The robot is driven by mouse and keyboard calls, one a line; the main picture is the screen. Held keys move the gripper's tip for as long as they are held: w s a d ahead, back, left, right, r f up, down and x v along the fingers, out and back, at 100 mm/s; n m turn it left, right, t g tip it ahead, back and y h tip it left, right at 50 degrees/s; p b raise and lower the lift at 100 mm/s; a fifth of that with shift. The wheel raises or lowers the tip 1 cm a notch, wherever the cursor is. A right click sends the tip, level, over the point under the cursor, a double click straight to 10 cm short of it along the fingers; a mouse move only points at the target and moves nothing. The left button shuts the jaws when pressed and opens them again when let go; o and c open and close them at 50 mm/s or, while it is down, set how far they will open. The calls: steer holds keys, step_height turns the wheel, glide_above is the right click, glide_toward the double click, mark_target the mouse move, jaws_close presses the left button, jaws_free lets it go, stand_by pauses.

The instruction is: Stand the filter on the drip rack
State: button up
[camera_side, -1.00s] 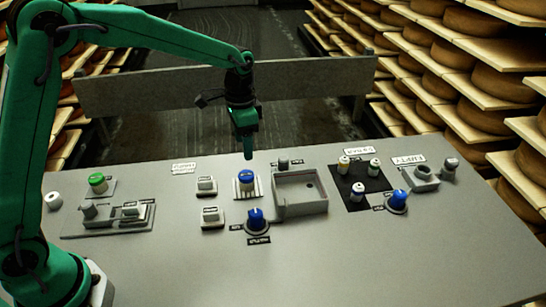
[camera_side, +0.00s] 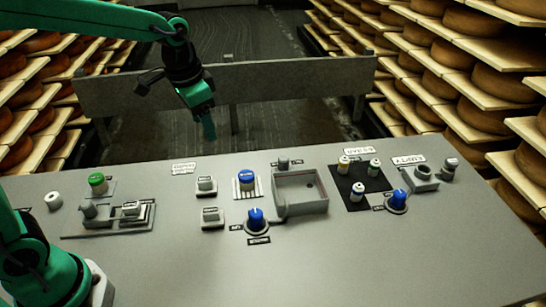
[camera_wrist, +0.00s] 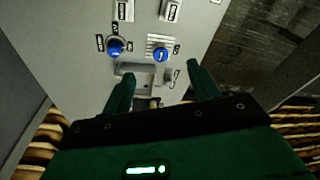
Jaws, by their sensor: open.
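The filter appears to be the short blue-topped cylinder (camera_side: 247,177). It stands upright on the ribbed pale drip rack (camera_side: 247,194) near the middle of the panel. The wrist view also shows the blue top (camera_wrist: 161,54) and the ribbed rack (camera_wrist: 159,39). My gripper (camera_side: 209,128) is in the air above the panel's back edge, up and to the left of the filter and clear of it. In the wrist view its two fingers (camera_wrist: 160,70) are spread apart with nothing held between them.
A blue dial (camera_side: 256,217) is in front of the rack, and an open grey tray (camera_side: 301,207) is to its right. A black pad (camera_side: 358,185) with small bottles lies farther right. The panel's front is clear.

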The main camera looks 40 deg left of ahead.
steer(key=s+a+r+n+t, duration=0.1)
steer(key=s+a+n, duration=0.1)
steer(key=s, duration=0.6)
steer(key=s+a+r+n+t, duration=0.1)
steer(key=s+n+t, duration=0.1)
steer(key=s, duration=0.7)
steer(key=shift+a+r+t, duration=0.15)
steer(key=shift+a+t, duration=0.15)
steer(key=shift+a, duration=0.05)
